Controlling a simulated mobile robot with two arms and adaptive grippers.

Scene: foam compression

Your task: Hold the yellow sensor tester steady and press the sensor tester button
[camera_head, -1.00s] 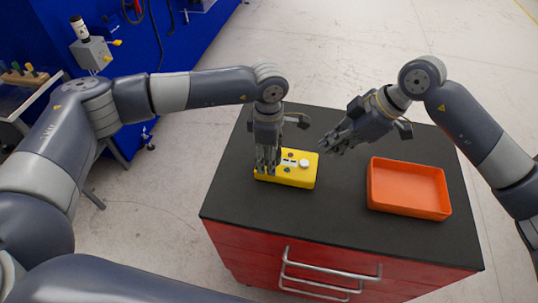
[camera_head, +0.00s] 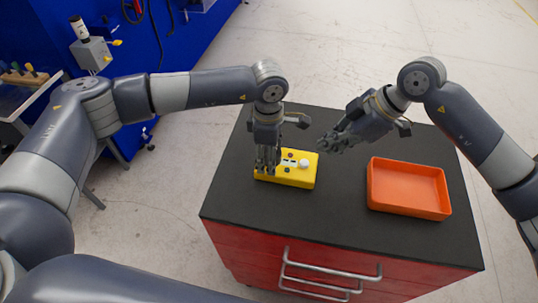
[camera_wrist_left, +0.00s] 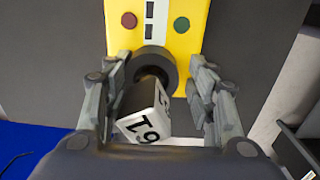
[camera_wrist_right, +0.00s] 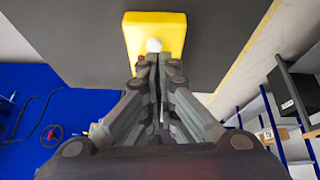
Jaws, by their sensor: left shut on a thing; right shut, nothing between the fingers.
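The yellow sensor tester (camera_head: 298,181) lies on the dark cabinet top. Its white round button (camera_head: 304,163) is near the right end and also shows in the right wrist view (camera_wrist_right: 154,45). My left gripper (camera_head: 267,166) points down at the tester's left end. A dark piece with a white numbered face (camera_wrist_left: 146,122) stands there. My right gripper (camera_head: 325,146) is shut and empty, above and to the right of the tester, apart from the button.
An orange tray (camera_head: 410,210) sits on the right of the cabinet top (camera_head: 270,222) and looks empty. The front part of the top is clear. A red drawer cabinet with metal handles (camera_head: 320,283) is below. A blue wall stands behind left.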

